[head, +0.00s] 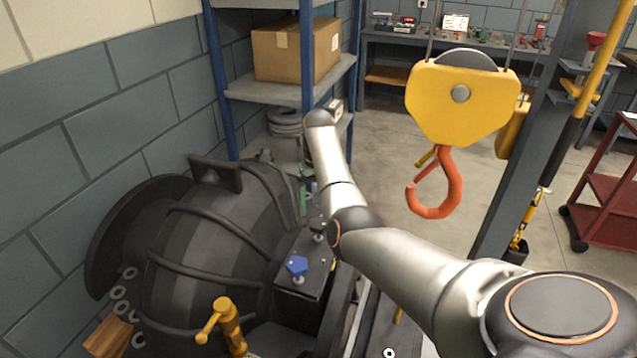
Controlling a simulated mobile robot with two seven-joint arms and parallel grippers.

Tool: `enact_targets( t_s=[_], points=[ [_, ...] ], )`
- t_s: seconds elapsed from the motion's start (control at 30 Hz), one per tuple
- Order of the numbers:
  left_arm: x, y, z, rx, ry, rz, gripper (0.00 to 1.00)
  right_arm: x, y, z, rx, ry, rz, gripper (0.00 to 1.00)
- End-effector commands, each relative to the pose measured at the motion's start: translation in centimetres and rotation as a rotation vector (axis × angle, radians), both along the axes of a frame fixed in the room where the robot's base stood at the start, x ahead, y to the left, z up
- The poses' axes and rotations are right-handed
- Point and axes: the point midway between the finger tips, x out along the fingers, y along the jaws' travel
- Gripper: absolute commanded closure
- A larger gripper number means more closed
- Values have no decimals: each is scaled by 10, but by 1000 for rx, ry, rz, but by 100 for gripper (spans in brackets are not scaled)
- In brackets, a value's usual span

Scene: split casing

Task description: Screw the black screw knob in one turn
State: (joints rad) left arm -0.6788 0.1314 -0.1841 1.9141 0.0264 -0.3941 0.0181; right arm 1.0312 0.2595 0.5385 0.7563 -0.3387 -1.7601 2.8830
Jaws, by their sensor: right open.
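A small dark knob (319,231) on a short metal stem, which looks like the black screw knob, stands on the ledge beside the dark ribbed casing (205,250). It is just left of my right arm's elbow and partly hard to make out. A blue star-shaped knob (297,265) stands on the same ledge, nearer to me. My right arm reaches from the lower right to beyond the knobs. My right gripper (309,180) is small and mostly hidden by the forearm; it is open, past the black knob and apart from it. My left gripper is out of view.
A yellow hoist block (462,95) with an orange hook (436,190) hangs right of my forearm. A yellow handle (224,325) rises at the front. Blue shelving (290,92) with a cardboard box (296,50) stands behind. Floor (385,150) is open beyond the arm.

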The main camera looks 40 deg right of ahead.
Motion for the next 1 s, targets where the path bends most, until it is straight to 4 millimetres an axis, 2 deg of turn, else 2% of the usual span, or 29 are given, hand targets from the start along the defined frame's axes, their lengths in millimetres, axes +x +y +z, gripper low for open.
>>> enact_targets(
  t_s=[0.03,0.2,0.4,1.0],
  points=[
    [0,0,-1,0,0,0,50,1,0,13,-2,-6,0,9],
    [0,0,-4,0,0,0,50,1,0,45,-1,-3,-1,9],
    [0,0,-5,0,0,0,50,0,0,65,0,-1,0,9],
    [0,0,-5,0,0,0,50,0,0,68,-1,0,0,9]
  ],
)
